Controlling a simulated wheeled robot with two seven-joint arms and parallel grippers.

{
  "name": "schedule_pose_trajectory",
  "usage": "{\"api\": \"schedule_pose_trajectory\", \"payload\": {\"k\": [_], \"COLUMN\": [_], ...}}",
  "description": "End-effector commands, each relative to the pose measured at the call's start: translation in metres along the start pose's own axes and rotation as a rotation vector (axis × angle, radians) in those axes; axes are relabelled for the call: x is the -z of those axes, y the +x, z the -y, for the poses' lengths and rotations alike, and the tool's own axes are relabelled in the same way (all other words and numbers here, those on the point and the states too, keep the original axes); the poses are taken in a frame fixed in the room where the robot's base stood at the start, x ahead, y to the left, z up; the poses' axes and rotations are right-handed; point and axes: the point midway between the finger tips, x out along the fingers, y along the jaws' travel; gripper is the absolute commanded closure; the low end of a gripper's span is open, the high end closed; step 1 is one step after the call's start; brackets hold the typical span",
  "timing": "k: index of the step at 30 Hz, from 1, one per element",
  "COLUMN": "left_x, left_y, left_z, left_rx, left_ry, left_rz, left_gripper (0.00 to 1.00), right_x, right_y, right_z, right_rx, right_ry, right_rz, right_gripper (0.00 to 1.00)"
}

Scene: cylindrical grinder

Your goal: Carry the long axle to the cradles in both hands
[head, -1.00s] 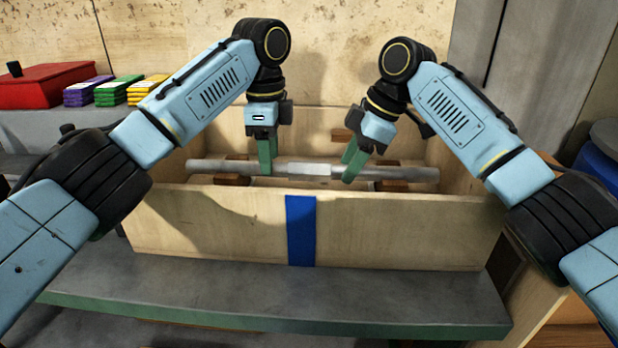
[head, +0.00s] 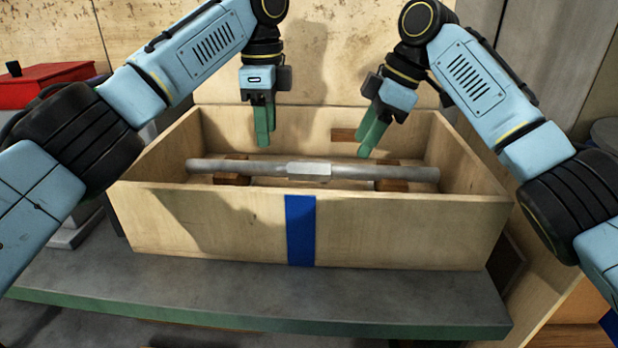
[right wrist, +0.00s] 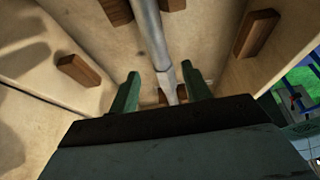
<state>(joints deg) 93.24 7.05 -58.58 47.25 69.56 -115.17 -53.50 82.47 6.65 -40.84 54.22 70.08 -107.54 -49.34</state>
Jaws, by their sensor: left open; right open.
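The long axle (head: 350,172) is a grey metal bar with a thicker flat-sided middle. It lies level across two brown wooden blocks (head: 231,180) (head: 392,183) inside an open wooden box (head: 210,222). My left gripper (head: 265,144) is open and empty above the axle, left of its middle. My right gripper (head: 369,152) is open, tilted and empty above the axle, right of its middle. In the right wrist view, the axle (right wrist: 152,35) runs beyond and between the open fingers of my right gripper (right wrist: 162,82). I cannot identify cradles elsewhere.
The box walls surround the axle, and a blue stripe (head: 300,230) marks the front wall. The box stands on a grey bench (head: 260,290) with a green front edge. Another wooden block (head: 343,135) is on the back wall. A red box (head: 45,85) is at far left.

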Motion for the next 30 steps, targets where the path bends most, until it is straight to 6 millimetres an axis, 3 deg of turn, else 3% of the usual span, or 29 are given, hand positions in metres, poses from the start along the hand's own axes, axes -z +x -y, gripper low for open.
{"api": "schedule_pose_trajectory", "payload": {"k": [6,18,30], "left_x": [0.000,0.000,0.000], "left_y": [0.000,-0.003,-0.069], "left_z": [0.000,0.000,0.000], "left_rx": [0.000,0.000,0.001], "left_ry": [0.000,0.000,0.000], "left_rz": [0.000,0.000,0.000], "left_gripper": [0.52,0.52,0.52], "right_x": [0.001,0.003,0.028], "right_y": [-0.020,-0.025,-0.086], "right_z": [0.000,0.000,-0.001], "right_rx": [-0.005,-0.006,-0.007], "right_ry": [-0.001,-0.002,-0.003], "right_rz": [-0.001,0.000,-0.001], "right_gripper": [0.52,0.52,0.52]}}
